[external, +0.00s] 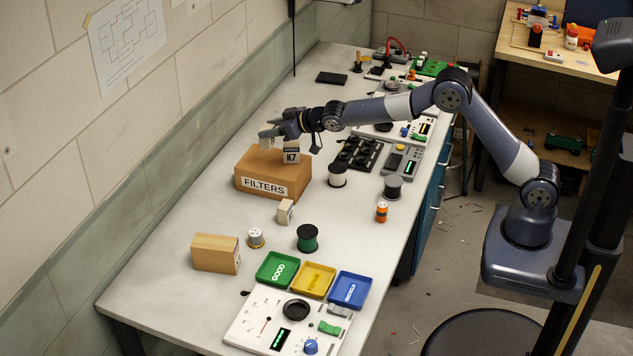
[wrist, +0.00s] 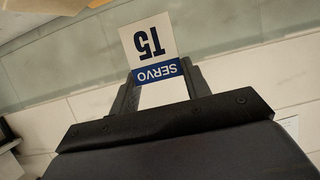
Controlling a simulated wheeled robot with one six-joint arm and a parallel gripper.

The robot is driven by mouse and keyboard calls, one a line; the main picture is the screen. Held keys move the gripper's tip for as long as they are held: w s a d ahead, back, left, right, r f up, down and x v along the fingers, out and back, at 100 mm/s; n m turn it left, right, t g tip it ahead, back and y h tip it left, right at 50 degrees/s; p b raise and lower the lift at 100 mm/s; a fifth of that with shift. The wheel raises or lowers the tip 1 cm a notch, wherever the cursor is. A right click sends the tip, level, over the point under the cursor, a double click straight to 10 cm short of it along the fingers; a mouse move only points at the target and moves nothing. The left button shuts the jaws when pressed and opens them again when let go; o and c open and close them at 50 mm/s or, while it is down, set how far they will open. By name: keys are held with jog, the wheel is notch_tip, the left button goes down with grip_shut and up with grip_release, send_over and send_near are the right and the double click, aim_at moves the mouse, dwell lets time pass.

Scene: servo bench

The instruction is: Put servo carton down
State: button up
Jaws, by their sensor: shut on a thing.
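My gripper (external: 270,133) is shut on a white servo carton with a blue band (wrist: 150,45), which reads T5 and SERVO upside down in the wrist view. Its fingers also show in the wrist view (wrist: 160,88), one on each side of the carton. In the external view, part of the held carton (external: 266,144) shows below the fingers, over the brown FILTERS box (external: 262,184). I cannot tell whether it touches the box top. A second carton marked K7 (external: 291,154) stands on that box, just right of the held one and under my wrist.
A small pale carton (external: 285,211), a green spool (external: 307,238), a white spool (external: 337,175) and a wooden block (external: 215,253) stand on the bench. Green (external: 263,280), yellow and blue trays lie at the front. Bare bench top lies left of the FILTERS box.

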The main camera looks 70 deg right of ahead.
jog(key=shift+w+d+r, duration=0.15)
jog(key=shift+w+r, duration=0.8)
jog(key=shift+w, duration=0.15)
jog(key=b, duration=0.3)
send_over(267, 165)
notch_tip(267, 165, down, 5)
jog(key=shift+f, duration=0.2)
jog(key=shift+s+f+b, duration=0.1)
jog(key=shift+f+b, duration=1.15)
jog(key=shift+f, duration=0.9)
jog(key=shift+f, duration=0.2)
jog(key=o, duration=1.1)
jog(key=shift+r, duration=0.1)
jog(key=shift+c, duration=0.2)
